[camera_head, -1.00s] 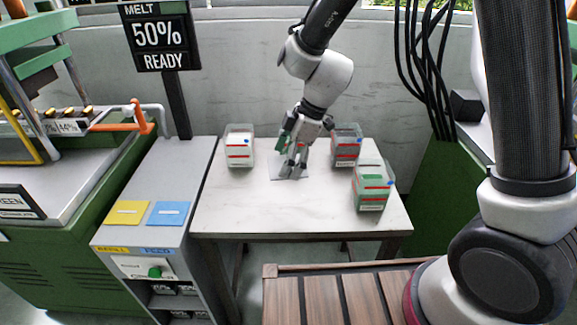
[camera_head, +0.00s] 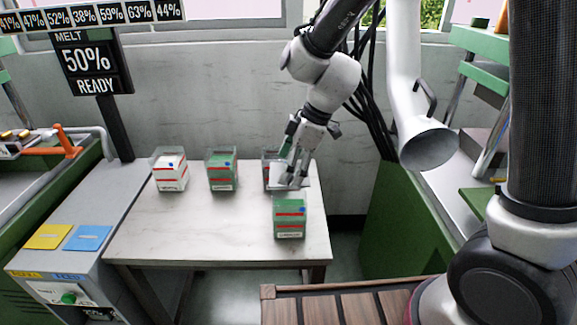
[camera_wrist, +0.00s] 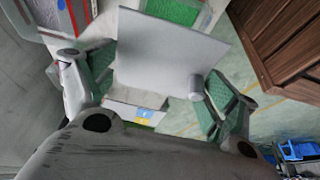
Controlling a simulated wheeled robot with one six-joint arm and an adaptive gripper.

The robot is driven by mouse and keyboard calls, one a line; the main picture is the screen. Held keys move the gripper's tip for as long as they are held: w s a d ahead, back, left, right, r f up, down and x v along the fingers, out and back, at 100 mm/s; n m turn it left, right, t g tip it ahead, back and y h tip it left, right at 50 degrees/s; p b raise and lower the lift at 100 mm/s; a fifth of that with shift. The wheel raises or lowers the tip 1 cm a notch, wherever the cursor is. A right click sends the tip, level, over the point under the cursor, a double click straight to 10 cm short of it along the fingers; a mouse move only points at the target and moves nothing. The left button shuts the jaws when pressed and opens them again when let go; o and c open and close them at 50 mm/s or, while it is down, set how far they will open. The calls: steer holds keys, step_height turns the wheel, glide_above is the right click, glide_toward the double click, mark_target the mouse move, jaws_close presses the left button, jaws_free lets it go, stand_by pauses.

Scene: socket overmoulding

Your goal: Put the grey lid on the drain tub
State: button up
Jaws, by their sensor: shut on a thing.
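My gripper (camera_head: 291,182) is shut on the grey lid (camera_head: 306,183). In the wrist view the lid (camera_wrist: 170,55) is a flat grey plate with a small round knob, between the green finger pads. In the head view it is beside and partly in front of a grey-filled tub (camera_head: 268,176) at the back right, and behind a green-filled tub (camera_head: 290,224). Whether it touches a tub cannot be told. A white-filled tub (camera_head: 170,175) and another green-filled tub (camera_head: 222,174) stand to the left. The tub labels are too small to read, so I cannot tell which is the drain tub.
The tubs stand on a pale table (camera_head: 180,230), whose front and left parts are clear. A grey cabinet with yellow and blue pads (camera_head: 48,237) stands left of it. A white funnel-ended duct (camera_head: 428,145) hangs at the right. A slatted wooden surface (camera_head: 350,302) is in front.

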steer(key=shift+f, duration=0.15)
steer(key=shift+f, duration=2.65)
steer(key=o, duration=0.8)
steer(key=v, duration=1.2)
